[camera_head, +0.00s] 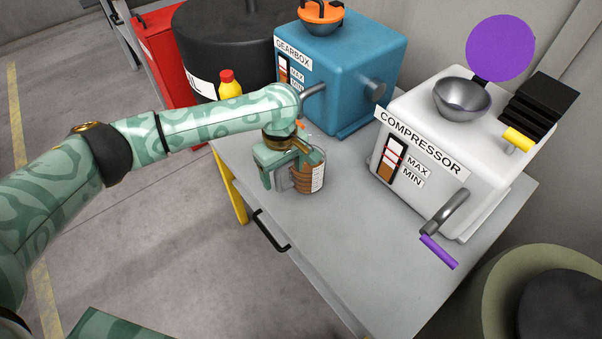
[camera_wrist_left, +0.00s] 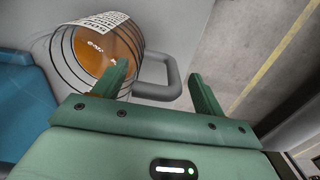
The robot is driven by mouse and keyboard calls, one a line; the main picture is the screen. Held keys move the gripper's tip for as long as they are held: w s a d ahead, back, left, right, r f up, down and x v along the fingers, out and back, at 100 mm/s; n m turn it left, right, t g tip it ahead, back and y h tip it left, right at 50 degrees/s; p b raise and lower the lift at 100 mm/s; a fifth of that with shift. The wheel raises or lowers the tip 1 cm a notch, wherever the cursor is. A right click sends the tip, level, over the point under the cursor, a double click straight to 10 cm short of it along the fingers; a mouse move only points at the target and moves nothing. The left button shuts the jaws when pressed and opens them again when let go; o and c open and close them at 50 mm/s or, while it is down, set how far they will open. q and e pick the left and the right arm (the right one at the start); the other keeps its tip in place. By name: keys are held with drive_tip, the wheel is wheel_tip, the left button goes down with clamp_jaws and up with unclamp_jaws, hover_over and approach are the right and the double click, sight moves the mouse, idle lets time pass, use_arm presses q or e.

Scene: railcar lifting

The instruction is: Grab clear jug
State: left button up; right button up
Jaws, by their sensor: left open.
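The clear jug (camera_head: 312,178) stands on the grey table, with orange-brown liquid inside and a white label strip on its side. In the left wrist view the jug (camera_wrist_left: 95,55) shows from above, with dark rings and a grey handle (camera_wrist_left: 166,85). My left gripper (camera_head: 285,180) is at the jug's handle side and hides part of it in the head view. In the left wrist view its two fingers (camera_wrist_left: 162,95) are spread apart with the grey handle between them. One finger lies between the jug's body and the handle. My right gripper is not in view.
The blue gearbox (camera_head: 345,75) stands behind the jug and the white compressor (camera_head: 440,150) to its right, with a purple-tipped crank. The table's front right part (camera_head: 370,265) is bare.

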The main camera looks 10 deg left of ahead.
use_arm(q)
drive_tip(key=shift+f, duration=0.2)
drive_tip(key=shift+r, duration=0.1)
drive_tip(key=shift+c, duration=0.6)
drive_tip(key=c, duration=1)
